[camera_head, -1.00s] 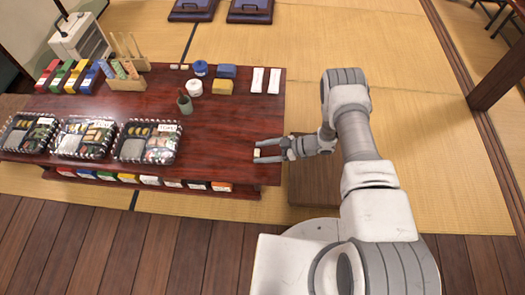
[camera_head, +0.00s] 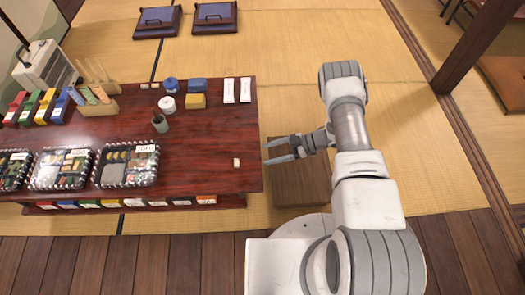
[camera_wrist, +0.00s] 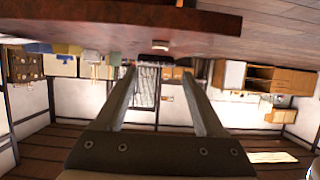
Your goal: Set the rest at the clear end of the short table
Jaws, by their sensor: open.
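The rest (camera_head: 237,162), a small pale block with brownish sides, lies on the bare right end of the low dark red table (camera_head: 205,150), near the front right corner. It also shows in the wrist view (camera_wrist: 160,45), beyond the fingertips and apart from them. My gripper (camera_head: 265,152) is open and empty, just past the table's right edge, fingers pointing left toward the rest. In the wrist view my gripper (camera_wrist: 158,72) has its two fingers spread with nothing between them.
Packed lunch boxes (camera_head: 128,165) line the table's front left. A green cup (camera_head: 160,123), a white jar (camera_head: 167,104), a yellow block (camera_head: 195,101) and white packets (camera_head: 245,90) stand farther back. A brown wooden box (camera_head: 300,185) is below my gripper.

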